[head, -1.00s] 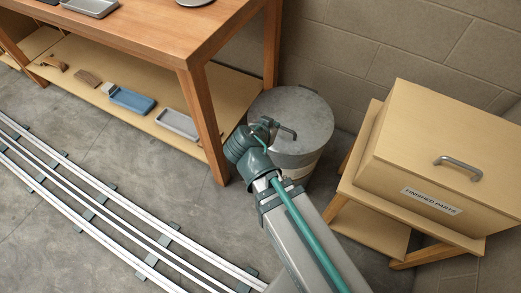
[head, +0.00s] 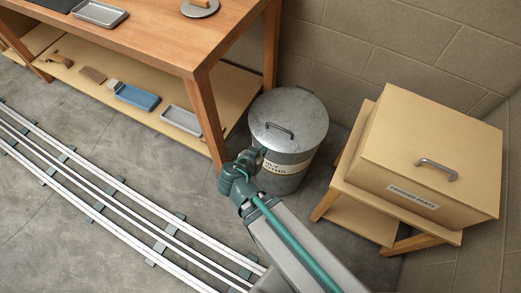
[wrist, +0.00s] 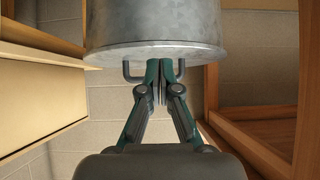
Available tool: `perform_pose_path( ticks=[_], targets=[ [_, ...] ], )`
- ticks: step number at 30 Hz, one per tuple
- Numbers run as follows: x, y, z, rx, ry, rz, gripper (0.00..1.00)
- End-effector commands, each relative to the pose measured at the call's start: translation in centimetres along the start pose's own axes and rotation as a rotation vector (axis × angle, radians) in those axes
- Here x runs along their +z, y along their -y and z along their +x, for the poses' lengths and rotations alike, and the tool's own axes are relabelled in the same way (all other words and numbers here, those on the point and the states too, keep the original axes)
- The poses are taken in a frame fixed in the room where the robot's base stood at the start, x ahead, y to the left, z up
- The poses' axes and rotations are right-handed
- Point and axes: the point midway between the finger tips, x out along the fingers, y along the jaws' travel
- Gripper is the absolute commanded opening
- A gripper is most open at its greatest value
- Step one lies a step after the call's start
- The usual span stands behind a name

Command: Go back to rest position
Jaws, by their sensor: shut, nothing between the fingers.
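My gripper (wrist: 159,80) is shut and empty, its two dark green fingers pressed together in the wrist view. In the head view my arm reaches up from the bottom, and its wrist end stands in front of the grey metal bin (head: 288,178), overlapping its left side. The bin's round lid is on, with an arched handle (head: 280,130) on top that shows clear of my arm in the head view. In the wrist view the bin (wrist: 155,25) is at the top, and its handle shows on both sides of my fingers; whether they touch it I cannot tell.
A wooden workbench (head: 170,45) with a lower shelf stands at the left of the bin. A wooden box (head: 435,140) labelled finished parts sits on a stand at the right. Floor rails (head: 120,205) run across the lower left. Open floor lies between rails and bench.

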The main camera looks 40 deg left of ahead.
Motion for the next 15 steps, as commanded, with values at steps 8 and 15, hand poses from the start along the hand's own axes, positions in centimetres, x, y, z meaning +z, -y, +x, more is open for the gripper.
perform_pose_path(
  ticks=[8,15],
  targets=[
    [0.7,0.0,-0.3,-0.001,0.0,-0.013,0.0],
    [1.5,-0.5,-0.3,0.018,0.04,-0.217,0.0]
  ],
)
